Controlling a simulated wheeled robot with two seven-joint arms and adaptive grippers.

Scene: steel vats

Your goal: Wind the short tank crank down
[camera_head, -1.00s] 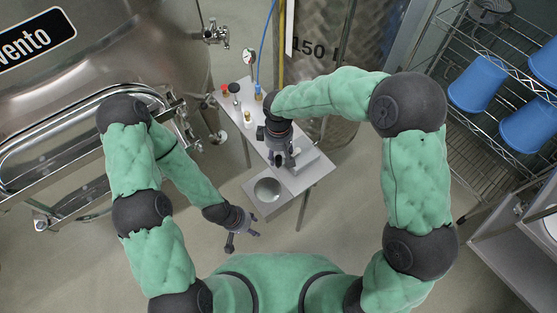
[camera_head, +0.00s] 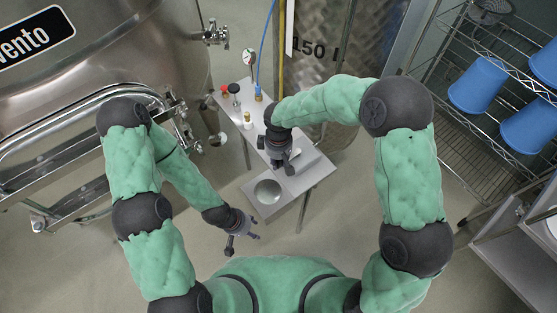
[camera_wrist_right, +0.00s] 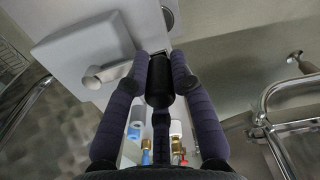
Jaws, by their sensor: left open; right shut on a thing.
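My right gripper (camera_head: 283,165) is over the small steel stand. In the right wrist view its two dark fingers (camera_wrist_right: 160,62) are shut on a black crank handle (camera_wrist_right: 159,85). The handle is a short cylinder between the fingertips, beside a grey box (camera_wrist_right: 75,52) with a short metal tube (camera_wrist_right: 105,74). The crank's arm and pivot are hidden or cannot be made out. In the head view the gripper covers the handle. My left gripper (camera_head: 246,232) is open and empty, low over the floor, left of the stand and apart from it.
The stand's top (camera_head: 308,182) carries a round dish (camera_head: 267,191) at its near end and several coloured fittings (camera_head: 238,92) at the far end. A large steel vat (camera_head: 110,60) is on the left. A wire rack with blue buckets (camera_head: 477,85) is on the right. Floor is clear nearby.

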